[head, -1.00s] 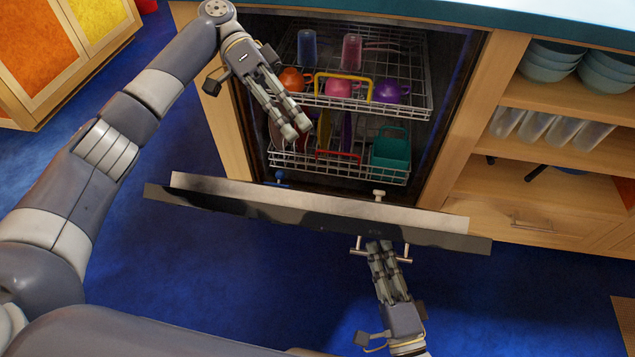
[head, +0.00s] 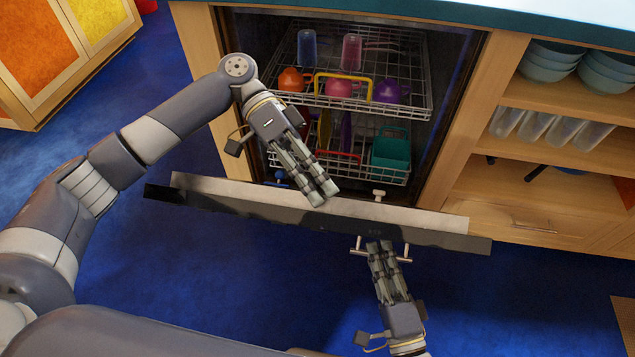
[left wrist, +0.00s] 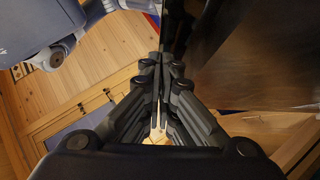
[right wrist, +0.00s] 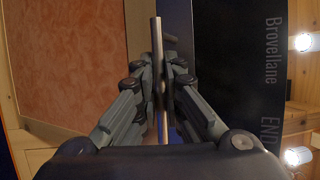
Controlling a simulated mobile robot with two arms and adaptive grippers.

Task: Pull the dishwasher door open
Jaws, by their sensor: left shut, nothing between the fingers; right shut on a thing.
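The dishwasher door (head: 430,219) is tilted down, part-way open, seen from above along its top edge in the head view. Its bar handle (head: 406,255) is on the outer face. My right gripper (head: 380,247) is shut on this handle; the bar also runs between the fingers in the right wrist view (right wrist: 159,60), beside the dark door panel (right wrist: 235,70). My left gripper (head: 322,196) is shut and empty, its fingertips over the door's top edge in the head view. Whether it touches the door I cannot tell. Its closed fingers show in the left wrist view (left wrist: 160,68).
Inside the dishwasher, the upper rack (head: 425,100) holds several cups, and the lower rack (head: 385,178) holds a green container (head: 390,150). Open shelves (head: 560,160) with bowls stand at the right. Blue floor (head: 250,270) is clear in front of the door.

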